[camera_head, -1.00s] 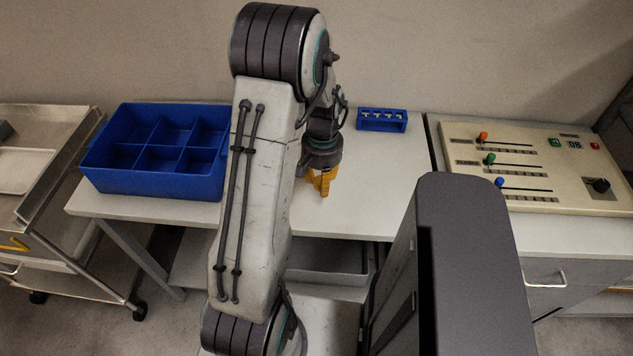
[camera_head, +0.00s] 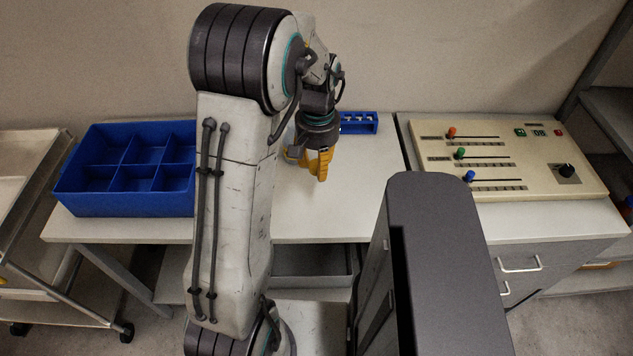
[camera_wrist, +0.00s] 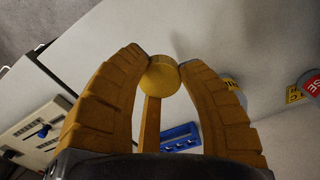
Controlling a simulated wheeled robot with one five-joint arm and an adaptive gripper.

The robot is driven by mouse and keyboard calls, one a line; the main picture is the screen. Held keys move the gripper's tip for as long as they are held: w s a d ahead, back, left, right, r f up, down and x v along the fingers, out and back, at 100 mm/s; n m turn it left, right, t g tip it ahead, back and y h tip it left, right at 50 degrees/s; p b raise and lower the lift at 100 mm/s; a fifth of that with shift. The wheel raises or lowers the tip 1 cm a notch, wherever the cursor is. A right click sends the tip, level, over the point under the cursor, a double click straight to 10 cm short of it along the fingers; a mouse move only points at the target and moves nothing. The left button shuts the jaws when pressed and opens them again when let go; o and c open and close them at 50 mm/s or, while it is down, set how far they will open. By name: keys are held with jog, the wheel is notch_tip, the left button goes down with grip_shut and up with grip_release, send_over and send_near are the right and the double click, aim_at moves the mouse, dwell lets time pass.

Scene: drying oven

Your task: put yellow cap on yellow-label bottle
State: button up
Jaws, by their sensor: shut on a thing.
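My gripper (camera_head: 321,178) hangs fingers-down over the white table, to the right of my upper arm. In the wrist view, its yellow fingers (camera_wrist: 163,66) are shut on a round yellow cap (camera_wrist: 160,76) at the fingertips. The cap is not distinguishable in the head view.
A blue divided bin (camera_head: 125,205) stands left on the table, partly behind my arm. A small blue rack (camera_head: 360,128) stands at the back. A control panel (camera_head: 510,185) with sliders is at the right. A cart (camera_head: 30,170) is far left. The table between rack and front edge is clear.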

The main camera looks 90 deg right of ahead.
jog(key=w+d+r+p, duration=0.3)
jog(key=d+r+p, duration=0.1)
jog(key=d, duration=0.5)
jog(key=r+p, duration=0.2)
jog(key=p, duration=0.2)
send_over(292, 124)
jog(key=shift+s+a+f, duration=0.15)
jog(key=shift+s+f, duration=0.05)
jog(key=shift+w, duration=0.1)
jog(key=shift+f, duration=2.2)
jog(key=shift+f+b, duration=0.8)
jog(key=shift+f, duration=0.15)
jog(key=shift+f, duration=0.2)
jog(key=shift+d, duration=0.2)
